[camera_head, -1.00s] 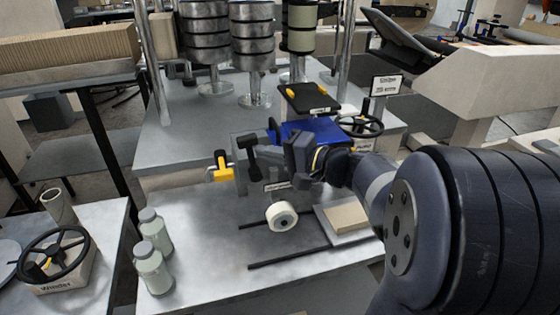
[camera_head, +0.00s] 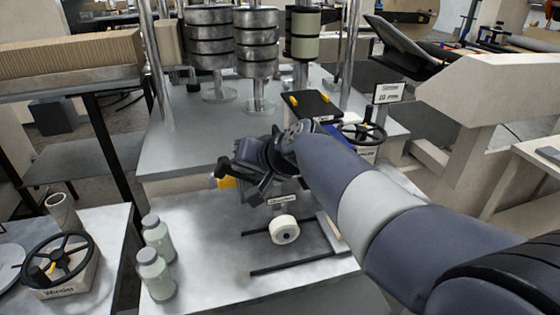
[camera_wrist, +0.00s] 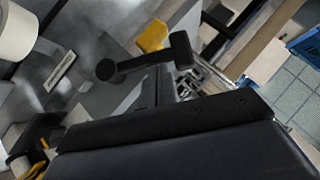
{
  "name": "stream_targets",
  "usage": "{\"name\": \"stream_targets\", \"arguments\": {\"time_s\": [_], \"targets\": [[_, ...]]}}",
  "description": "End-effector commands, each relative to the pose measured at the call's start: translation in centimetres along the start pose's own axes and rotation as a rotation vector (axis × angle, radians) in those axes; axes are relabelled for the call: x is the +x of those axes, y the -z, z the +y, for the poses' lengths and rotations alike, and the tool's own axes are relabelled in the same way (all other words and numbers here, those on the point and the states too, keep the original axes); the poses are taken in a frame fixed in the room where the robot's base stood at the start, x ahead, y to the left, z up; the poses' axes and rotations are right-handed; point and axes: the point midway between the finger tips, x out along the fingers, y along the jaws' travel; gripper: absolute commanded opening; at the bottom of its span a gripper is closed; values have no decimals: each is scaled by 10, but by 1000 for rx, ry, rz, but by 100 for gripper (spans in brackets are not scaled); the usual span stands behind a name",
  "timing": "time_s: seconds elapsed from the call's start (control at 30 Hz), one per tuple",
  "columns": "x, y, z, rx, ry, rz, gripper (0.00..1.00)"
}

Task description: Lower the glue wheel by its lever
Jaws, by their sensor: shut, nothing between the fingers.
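The glue wheel (camera_head: 284,230), a white roller with a dark hub, sits low at the front of the machine. A white roller, seemingly the same wheel, shows at the upper left of the wrist view (camera_wrist: 16,32). The black lever (camera_wrist: 140,61) runs in the wrist view from a round pivot to a thick cylindrical handle (camera_wrist: 181,50). My gripper (camera_wrist: 165,86) is shut and empty, its fingertips close below the lever; I cannot tell whether they touch it. In the head view my gripper (camera_head: 243,180) hides the lever.
A yellow block (camera_head: 228,182) is just left of my gripper, and a small label plate (camera_head: 281,199) is above the wheel. Two bottles (camera_head: 155,273) stand to the left. A black handwheel (camera_head: 362,133) is behind my arm. The metal deck (camera_head: 215,260) between bottles and wheel is clear.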

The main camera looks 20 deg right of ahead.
Motion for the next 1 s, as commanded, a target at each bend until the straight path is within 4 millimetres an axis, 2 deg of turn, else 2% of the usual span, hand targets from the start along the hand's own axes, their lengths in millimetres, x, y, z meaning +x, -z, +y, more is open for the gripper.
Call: {"name": "stream_targets", "arguments": {"time_s": [0.8, 1.0], "targets": [[6, -6, -2, 4, 1, -6, 0], [2, 0, -7, 4, 2, -6, 0]]}}
